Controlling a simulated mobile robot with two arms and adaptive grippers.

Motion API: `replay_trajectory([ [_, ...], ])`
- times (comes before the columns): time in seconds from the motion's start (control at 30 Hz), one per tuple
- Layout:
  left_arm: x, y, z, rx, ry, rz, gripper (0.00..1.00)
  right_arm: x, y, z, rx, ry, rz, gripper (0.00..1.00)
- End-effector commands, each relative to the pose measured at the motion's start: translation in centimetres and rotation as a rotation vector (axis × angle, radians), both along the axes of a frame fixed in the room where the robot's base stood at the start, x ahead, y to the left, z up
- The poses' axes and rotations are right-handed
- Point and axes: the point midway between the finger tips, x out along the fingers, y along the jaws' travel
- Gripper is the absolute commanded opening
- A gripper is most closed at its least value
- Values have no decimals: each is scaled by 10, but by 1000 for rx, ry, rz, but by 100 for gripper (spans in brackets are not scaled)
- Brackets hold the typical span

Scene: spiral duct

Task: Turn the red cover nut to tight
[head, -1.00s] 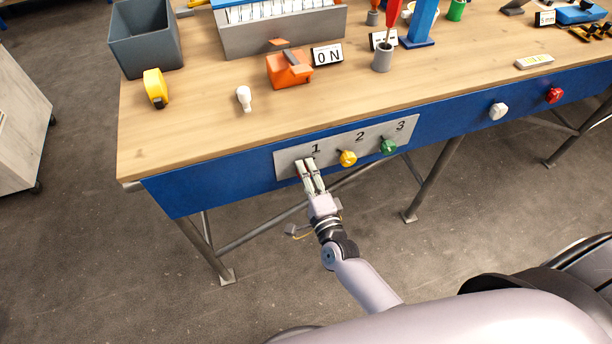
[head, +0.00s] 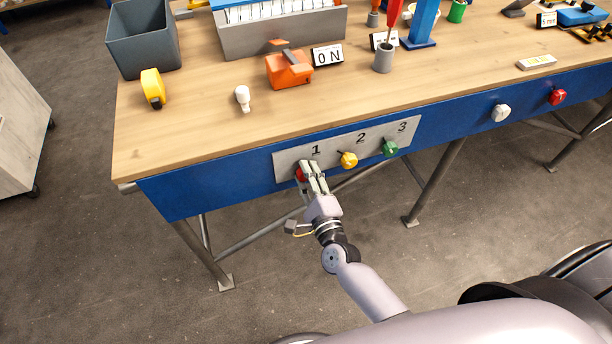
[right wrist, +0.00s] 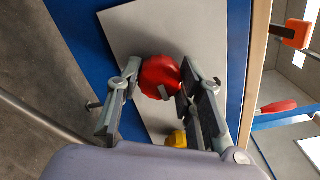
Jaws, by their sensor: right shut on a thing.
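The red cover nut (head: 299,175) sits under the number 1 on the grey plate (head: 381,131), on the blue front of the bench. In the head view most of it is hidden by my right gripper (head: 310,168). In the right wrist view the red nut (right wrist: 158,74) shows as a round knob with a small grey mark, between the two fingers of my right gripper (right wrist: 160,97). The right gripper is shut on it, with one finger on each side. My left gripper is not in view.
A yellow nut (head: 349,160) and a green nut (head: 391,148) stand on the plate to the right. White (head: 501,112) and red (head: 558,97) knobs are farther right on the blue front. The bench top (head: 200,125) above holds several objects. The floor in front is open.

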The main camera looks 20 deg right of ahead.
Motion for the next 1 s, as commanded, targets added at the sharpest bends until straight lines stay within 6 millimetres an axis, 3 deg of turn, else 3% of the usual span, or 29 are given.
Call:
replay_trajectory([
  [0.17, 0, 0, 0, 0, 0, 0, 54, -1, 0, -1, -1, 3, 0, 6],
  [0.2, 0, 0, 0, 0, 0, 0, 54, -1, 0, -1, -2, 3, 0, 35],
  [0.5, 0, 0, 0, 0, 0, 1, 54, 0, 0, -1, -2, 1, 0, 54],
  [0.83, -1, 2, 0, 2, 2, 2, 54, -3, 0, -1, -2, 1, 0, 54],
  [1.0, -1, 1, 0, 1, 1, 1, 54, -24, -1, -2, -2, 4, 1, 54],
])
